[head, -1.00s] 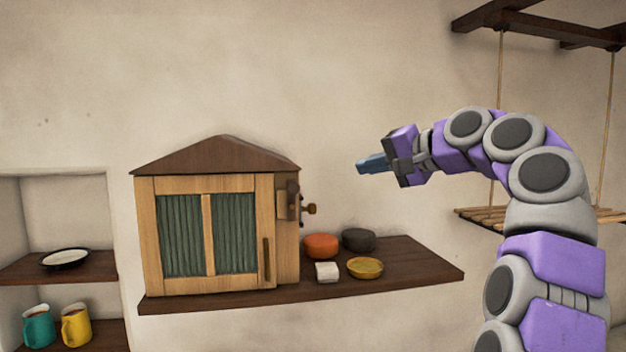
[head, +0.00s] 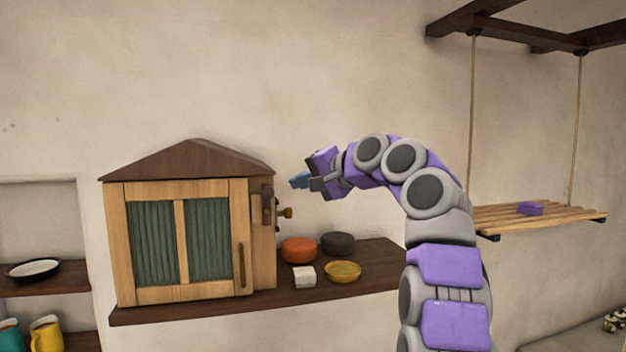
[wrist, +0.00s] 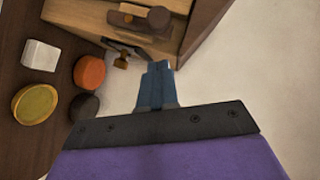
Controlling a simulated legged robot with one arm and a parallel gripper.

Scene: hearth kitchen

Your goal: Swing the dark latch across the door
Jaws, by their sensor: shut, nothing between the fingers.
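The wooden cabinet (head: 190,225) stands on a dark shelf, its framed green-panelled door (head: 182,242) seen shut at the front. In the wrist view the latch (wrist: 135,20) shows at the top, on the cabinet's wood. My gripper (head: 298,181) is shut and empty, with blue fingertips. It hangs in the air just right of the latch and slightly above it, apart from it. The fingertips also show in the wrist view (wrist: 157,82).
An orange round thing (head: 299,250), a dark round one (head: 337,243), a white block (head: 304,277) and a yellow dish (head: 343,271) sit on the shelf (head: 250,303) right of the cabinet. A hanging slatted shelf (head: 560,217) holds a purple block (head: 530,208).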

